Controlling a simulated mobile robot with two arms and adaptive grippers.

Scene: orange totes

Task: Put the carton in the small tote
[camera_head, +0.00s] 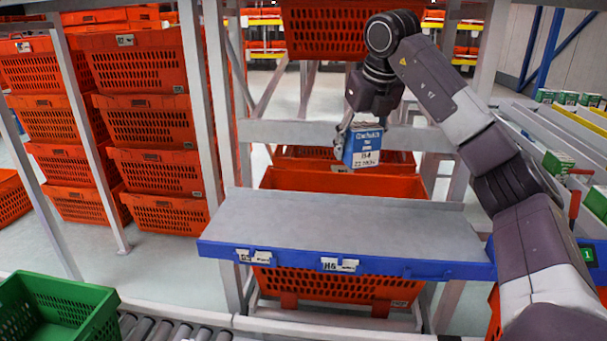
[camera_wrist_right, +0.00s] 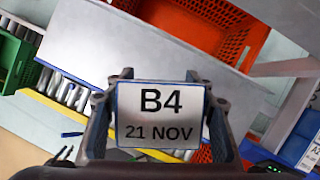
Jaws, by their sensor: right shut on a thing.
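The carton (camera_head: 366,150) is a small blue and white box. My right gripper (camera_head: 361,134) is shut on it and holds it upright in the air above the back of the grey shelf (camera_head: 330,222). In the wrist view, the carton's white face (camera_wrist_right: 160,112), reading "B4 21 NOV", sits between the two fingers. A green tote (camera_head: 90,318) stands at the lower left, partly cut off; it looks like the small tote, and its visible inside looks empty. It also shows at the left edge of the wrist view (camera_wrist_right: 16,62). My left gripper is not in view.
The grey shelf with a blue front edge is bare. Orange totes stand below and behind it, and one hangs above (camera_head: 335,32). Stacked orange totes (camera_head: 150,122) and white posts stand left. A roller conveyor (camera_head: 165,328) runs beside the green tote. Green-white boxes (camera_head: 558,163) stand right.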

